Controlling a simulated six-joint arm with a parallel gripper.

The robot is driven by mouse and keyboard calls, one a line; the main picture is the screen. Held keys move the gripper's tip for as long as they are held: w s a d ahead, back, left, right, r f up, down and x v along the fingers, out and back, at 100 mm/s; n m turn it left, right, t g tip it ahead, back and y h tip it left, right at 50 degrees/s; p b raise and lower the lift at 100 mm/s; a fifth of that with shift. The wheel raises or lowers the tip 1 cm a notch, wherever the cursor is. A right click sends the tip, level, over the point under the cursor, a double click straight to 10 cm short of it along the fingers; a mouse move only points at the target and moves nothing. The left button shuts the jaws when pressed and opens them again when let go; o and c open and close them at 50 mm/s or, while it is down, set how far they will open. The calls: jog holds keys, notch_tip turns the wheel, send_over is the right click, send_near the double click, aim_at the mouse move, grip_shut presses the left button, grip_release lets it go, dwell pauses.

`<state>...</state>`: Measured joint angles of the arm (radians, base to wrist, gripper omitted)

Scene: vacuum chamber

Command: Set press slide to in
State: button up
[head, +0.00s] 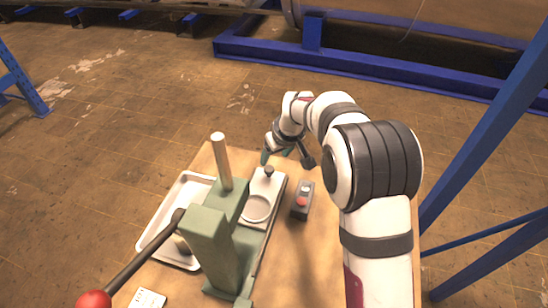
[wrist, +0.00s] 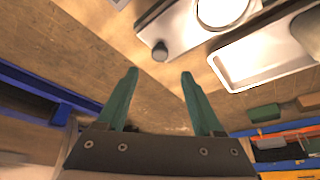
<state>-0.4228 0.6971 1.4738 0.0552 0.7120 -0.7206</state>
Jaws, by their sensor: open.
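The green press (head: 215,240) stands on the wooden table with its lever toward the lower left. The pale press slide (head: 270,190) sticks out of the press toward the far table edge, its round recess in the open. A dark knob (head: 268,171) stands at the slide's far end. The slide (wrist: 185,30) and its knob (wrist: 160,52) also show at the top of the wrist view. My gripper (head: 283,158) is just beyond the knob, apart from it. In the wrist view its green fingers (wrist: 159,78) are open with nothing between them.
A grey metal tray (head: 155,232) lies left of the press. A small control box with a red button (head: 302,201) stands right of the slide. The lever's red ball (head: 94,300) juts out at the lower left. Blue frames stand around the table.

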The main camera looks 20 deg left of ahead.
aim_at(270, 169)
jog(key=x, duration=0.8)
jog(key=shift+f, duration=0.4)
grip_shut()
jog(key=shift+w, duration=0.1)
dwell(0.6)
